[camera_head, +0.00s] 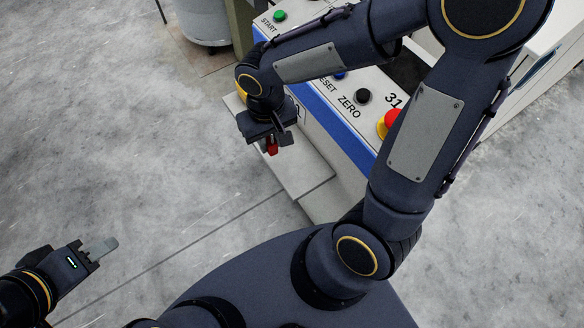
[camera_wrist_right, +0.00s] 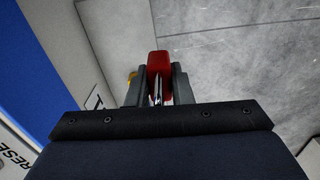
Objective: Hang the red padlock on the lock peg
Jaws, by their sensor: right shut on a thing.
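The red padlock (camera_head: 271,149) hangs at the tips of my right gripper (camera_head: 281,138), beside the front of the white and blue machine. In the right wrist view, the red padlock body (camera_wrist_right: 160,64) shows beyond the fingers of my right gripper (camera_wrist_right: 159,88), with its metal shackle between them. The gripper is shut on it. I cannot make out the lock peg in either view; my right arm and hand cover part of the machine front. My left gripper (camera_head: 103,248) is over bare floor at the lower left, far from the padlock, and its finger gap is not clear.
The machine's panel (camera_head: 345,98) carries buttons and a red emergency stop (camera_head: 389,122) under my right arm. A pale ledge (camera_head: 295,170) juts out low at its front. A small yellow part (camera_wrist_right: 132,76) shows beside the right fingers. The floor to the left is clear.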

